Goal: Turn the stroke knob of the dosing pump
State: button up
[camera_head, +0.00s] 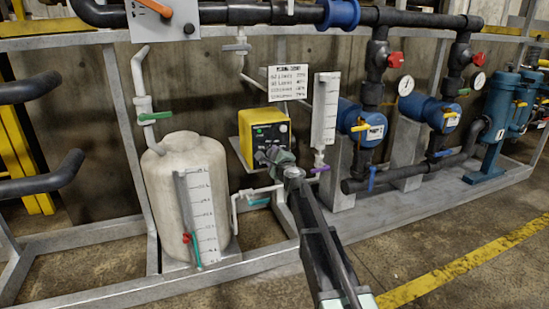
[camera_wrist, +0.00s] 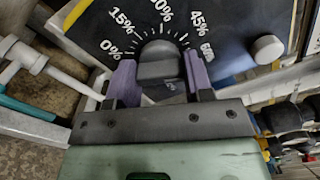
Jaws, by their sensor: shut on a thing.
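The dosing pump (camera_head: 265,133) is a yellow box with a dark front panel, mounted on the skid frame. In the wrist view its dark panel (camera_wrist: 107,22) shows a white percentage scale around the stroke knob (camera_wrist: 158,64). The knob is dark and round with a raised grip bar. My gripper (camera_wrist: 160,82) has purple finger pads, one on each side of the knob, and is shut on it. In the head view my gripper (camera_head: 268,154) is at the panel's lower part and hides the knob.
A smaller grey knob (camera_wrist: 268,48) sits to the right on the panel. A white tank (camera_head: 172,200) stands left of the pump. A calibration column (camera_head: 325,110) and blue pumps (camera_head: 362,125) stand to the right. The floor in front is clear.

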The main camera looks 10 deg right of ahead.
jog(key=shift+s+m, duration=0.1)
jog(key=shift+m, duration=0.4)
jog(key=o, duration=0.9)
jog(key=s, duration=0.3)
jog(key=s+d, duration=0.1)
jog(key=s, duration=0.3)
jog(key=s+d, duration=0.1)
jog(key=s, duration=0.2)
jog(key=shift+s, duration=0.3)
